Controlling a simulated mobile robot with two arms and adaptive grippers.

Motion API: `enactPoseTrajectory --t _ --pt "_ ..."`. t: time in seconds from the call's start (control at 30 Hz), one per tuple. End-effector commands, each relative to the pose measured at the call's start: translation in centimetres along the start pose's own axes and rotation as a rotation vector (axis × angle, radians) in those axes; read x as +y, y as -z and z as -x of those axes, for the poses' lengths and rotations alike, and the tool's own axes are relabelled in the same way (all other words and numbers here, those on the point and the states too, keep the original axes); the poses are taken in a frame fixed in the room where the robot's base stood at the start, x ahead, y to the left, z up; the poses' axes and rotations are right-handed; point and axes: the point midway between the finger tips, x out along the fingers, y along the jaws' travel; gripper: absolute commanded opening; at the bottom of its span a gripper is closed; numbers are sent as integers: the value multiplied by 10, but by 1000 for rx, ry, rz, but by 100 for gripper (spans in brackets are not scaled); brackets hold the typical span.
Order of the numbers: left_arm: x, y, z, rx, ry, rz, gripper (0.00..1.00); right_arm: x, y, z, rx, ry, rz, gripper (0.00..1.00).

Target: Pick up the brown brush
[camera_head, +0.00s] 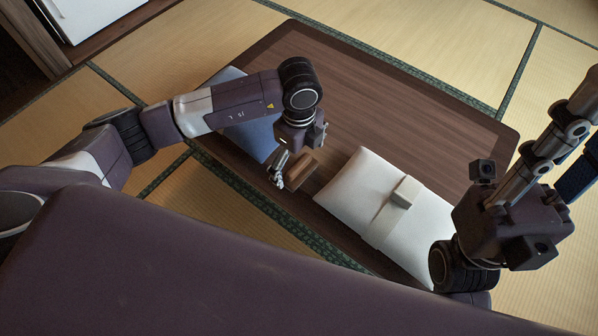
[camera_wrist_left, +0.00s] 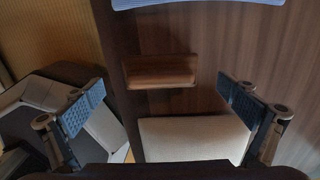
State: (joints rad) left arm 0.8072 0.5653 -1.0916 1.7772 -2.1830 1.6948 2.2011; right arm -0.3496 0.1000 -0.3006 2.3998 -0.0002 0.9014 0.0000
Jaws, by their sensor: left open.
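The brown brush (camera_head: 302,172) is a small wooden block on the dark wooden table, between a blue item and a white cushion. In the left wrist view the brush (camera_wrist_left: 160,72) lies crosswise near the middle, between and beyond the fingers. My left gripper (camera_head: 285,172) is above the table close to the brush, pointing down. It is open and empty, its two blue-padded fingers (camera_wrist_left: 162,92) wide apart. My right gripper (camera_head: 575,145) shows only partly at the right edge, away from the brush; its fingertips are not clear.
The table (camera_head: 400,100) is bare beyond the brush. A white cushion (camera_head: 345,190) with a band and a small pale block (camera_head: 404,192) lies to the right. A blue folded item (camera_head: 248,138) lies to the left, partly behind my left arm. Tatami floor (camera_head: 200,45) surrounds the table.

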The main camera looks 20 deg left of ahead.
Motion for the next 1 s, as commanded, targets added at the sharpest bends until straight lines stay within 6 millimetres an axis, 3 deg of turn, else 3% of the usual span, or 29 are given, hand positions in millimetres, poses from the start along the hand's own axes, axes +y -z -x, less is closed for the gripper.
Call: enactPoseTrajectory --t 0.03,0.1,0.37,0.8,1.0 --pt "0 0 -14 0 -2 0 100 0 -2 10 -1 0 0 26" --pt "0 0 -22 -1 -1 0 100 0 -3 12 0 1 0 26" --pt "-1 0 -25 -1 1 0 100 0 -3 11 3 2 0 26" --pt "0 0 -25 -1 1 0 54 0 -3 11 2 2 0 26" --pt "-1 0 -24 -1 1 0 52 0 -3 11 2 2 0 26"
